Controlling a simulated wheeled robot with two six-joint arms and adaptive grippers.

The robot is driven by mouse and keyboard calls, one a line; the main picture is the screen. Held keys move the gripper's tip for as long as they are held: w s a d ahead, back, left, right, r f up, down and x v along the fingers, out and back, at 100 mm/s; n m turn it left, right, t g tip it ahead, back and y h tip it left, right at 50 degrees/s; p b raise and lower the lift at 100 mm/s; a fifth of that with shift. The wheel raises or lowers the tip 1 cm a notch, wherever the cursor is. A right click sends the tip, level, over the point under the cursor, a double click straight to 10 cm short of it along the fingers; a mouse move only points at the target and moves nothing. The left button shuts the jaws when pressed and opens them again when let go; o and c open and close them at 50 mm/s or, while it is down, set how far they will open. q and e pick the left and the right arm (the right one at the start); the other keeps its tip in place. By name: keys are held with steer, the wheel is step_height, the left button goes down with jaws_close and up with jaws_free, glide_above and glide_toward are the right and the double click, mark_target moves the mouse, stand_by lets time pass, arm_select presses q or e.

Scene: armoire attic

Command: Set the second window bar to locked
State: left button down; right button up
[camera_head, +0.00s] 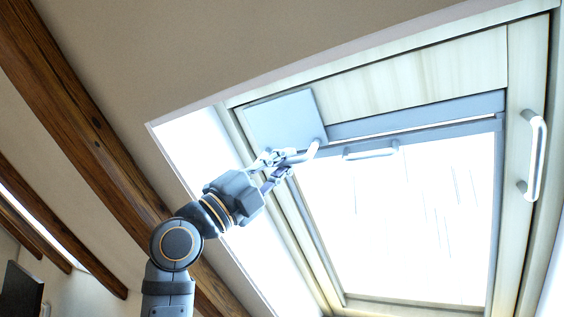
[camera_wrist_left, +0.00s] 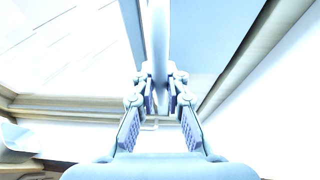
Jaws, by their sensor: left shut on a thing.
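A skylight window (camera_head: 400,225) in a pale wooden frame fills the right of the head view. A flat grey plate (camera_head: 286,118) sits at its upper left corner, and a short pale bar (camera_head: 312,150) shows at the plate's lower edge. My left gripper (camera_head: 285,160) is shut on this bar. In the left wrist view, the fingers (camera_wrist_left: 164,90) sit on either side of the bar (camera_wrist_left: 161,40); glare blurs the exact contact. Another pale bar handle (camera_head: 370,151) is on the window's upper edge. I cannot tell which is the second window bar. My right gripper is not in view.
A white upright handle (camera_head: 533,155) is on the right side of the frame. The sloped beige wall and a dark wooden beam (camera_head: 85,125) lie to the left. The bright window recess (camera_head: 205,150) is beside my left arm.

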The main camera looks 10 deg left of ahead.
arm_select(q)
steer(key=c, duration=1.4)
jaws_free()
steer(key=shift+w+f, duration=0.1)
steer(key=shift+w, duration=0.1)
steer(key=shift+o, duration=0.2)
steer(key=v, duration=1.2)
steer(key=shift+a, duration=0.1)
